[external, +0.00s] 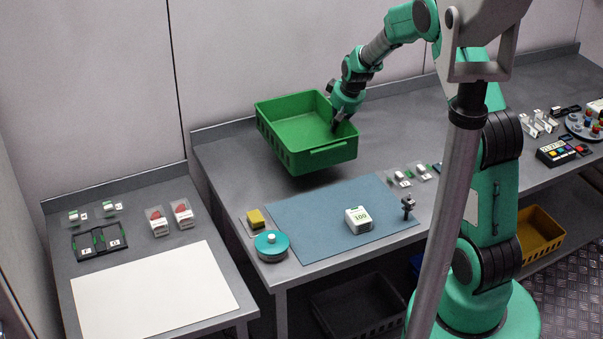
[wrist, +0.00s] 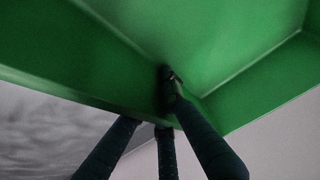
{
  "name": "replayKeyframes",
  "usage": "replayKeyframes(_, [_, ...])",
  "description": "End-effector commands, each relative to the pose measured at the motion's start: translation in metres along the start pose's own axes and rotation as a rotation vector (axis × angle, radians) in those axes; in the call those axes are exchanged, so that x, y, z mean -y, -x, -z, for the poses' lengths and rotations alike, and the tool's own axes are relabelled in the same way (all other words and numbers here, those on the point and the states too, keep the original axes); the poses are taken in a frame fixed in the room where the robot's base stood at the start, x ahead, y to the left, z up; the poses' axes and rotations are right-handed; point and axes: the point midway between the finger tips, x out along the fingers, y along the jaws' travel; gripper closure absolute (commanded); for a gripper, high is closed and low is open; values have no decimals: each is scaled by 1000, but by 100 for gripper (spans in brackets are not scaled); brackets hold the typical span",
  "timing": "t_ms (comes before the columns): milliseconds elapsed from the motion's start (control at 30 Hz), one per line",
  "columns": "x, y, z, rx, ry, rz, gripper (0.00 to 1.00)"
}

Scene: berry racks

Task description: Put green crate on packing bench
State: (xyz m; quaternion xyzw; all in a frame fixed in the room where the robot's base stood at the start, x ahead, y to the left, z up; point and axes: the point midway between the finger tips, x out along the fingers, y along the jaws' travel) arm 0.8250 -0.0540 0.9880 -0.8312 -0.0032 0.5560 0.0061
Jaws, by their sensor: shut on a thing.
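The green crate (external: 292,122) is held in the air above the grey bench with the blue mat, near its back left part. It is empty and slightly tilted. My gripper (external: 338,122) is shut on the crate's right wall, near the rear right side. In the wrist view the green crate (wrist: 95,60) fills most of the picture, and the fingers of my gripper (wrist: 168,95) close on its rim. The grey bench (external: 225,165) has clear surface under and around the crate. I cannot tell which bench is the packing bench.
A blue mat (external: 300,215) holds a white scale-like box (external: 358,220). A teal round tin (external: 271,246) and a yellow block (external: 256,219) stand left of it. A lower side bench (external: 55,255) holds a white sheet (external: 155,290), punnets (external: 158,222) and a black tray (external: 99,241). A yellow crate (external: 538,235) sits below.

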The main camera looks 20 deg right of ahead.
Motion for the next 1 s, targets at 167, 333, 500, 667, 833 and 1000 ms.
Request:
replayKeyframes(167, [0,-18,-7,-1,0,0,100])
replayKeyframes(333, [0,-21,-8,-2,0,0,100])
replayKeyframes(500, [0,-21,-8,-2,0,0,100])
replayKeyframes(667, [0,-26,-10,-1,0,0,100])
replayKeyframes(833, [-1,-44,-18,0,0,0,100])
replayKeyframes(1000, [-1,-55,-22,-2,0,0,100])
